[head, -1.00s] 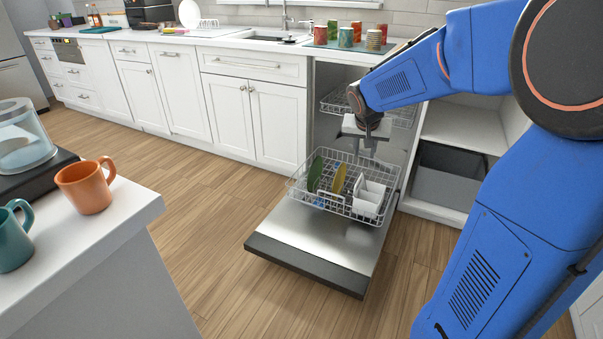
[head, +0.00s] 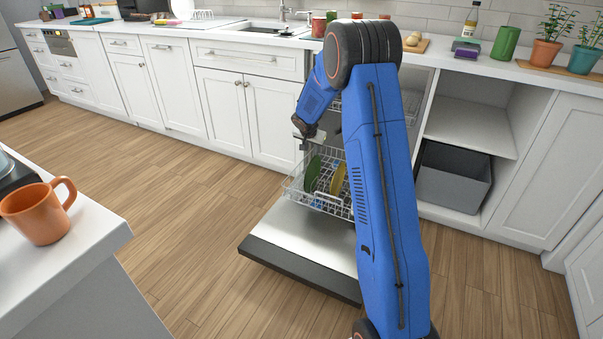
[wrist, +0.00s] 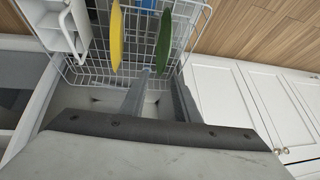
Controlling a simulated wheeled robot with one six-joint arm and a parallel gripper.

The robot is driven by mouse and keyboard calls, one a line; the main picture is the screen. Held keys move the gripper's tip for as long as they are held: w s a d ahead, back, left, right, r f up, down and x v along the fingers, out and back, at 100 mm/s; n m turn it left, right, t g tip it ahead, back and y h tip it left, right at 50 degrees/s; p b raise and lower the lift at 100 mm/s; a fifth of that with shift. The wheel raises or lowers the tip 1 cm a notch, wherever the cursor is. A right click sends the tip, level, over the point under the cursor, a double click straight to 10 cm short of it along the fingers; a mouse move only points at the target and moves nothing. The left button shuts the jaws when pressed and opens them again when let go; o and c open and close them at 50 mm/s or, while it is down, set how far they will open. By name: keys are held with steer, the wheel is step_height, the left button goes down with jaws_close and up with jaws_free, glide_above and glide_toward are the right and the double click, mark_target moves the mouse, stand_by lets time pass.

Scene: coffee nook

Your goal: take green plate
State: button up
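The green plate (head: 313,172) stands on edge in the pulled-out lower dishwasher rack (head: 299,193). It also shows in the wrist view (wrist: 163,40), to the right of a yellow plate (wrist: 116,36). In the head view the yellow plate (head: 338,179) is just right of the green one. My gripper (wrist: 160,95) is open and empty. Its fingers point toward the rack and are apart from the green plate. In the head view the gripper (head: 308,136) is above the back of the rack, with its fingertips mostly hidden.
The open dishwasher door (head: 300,240) lies low over the floor. An orange mug (head: 38,215) stands on the near counter at left. A grey bin (head: 453,180) sits in an open cabinet at right. The wood floor between the counters is clear.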

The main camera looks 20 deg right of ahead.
steer(key=w+f, duration=0.2)
glide_above(311, 174)
steer(key=s+a, duration=0.1)
steer(key=shift+a+f, duration=0.1)
steer(key=shift+f, duration=7.25)
jaws_close()
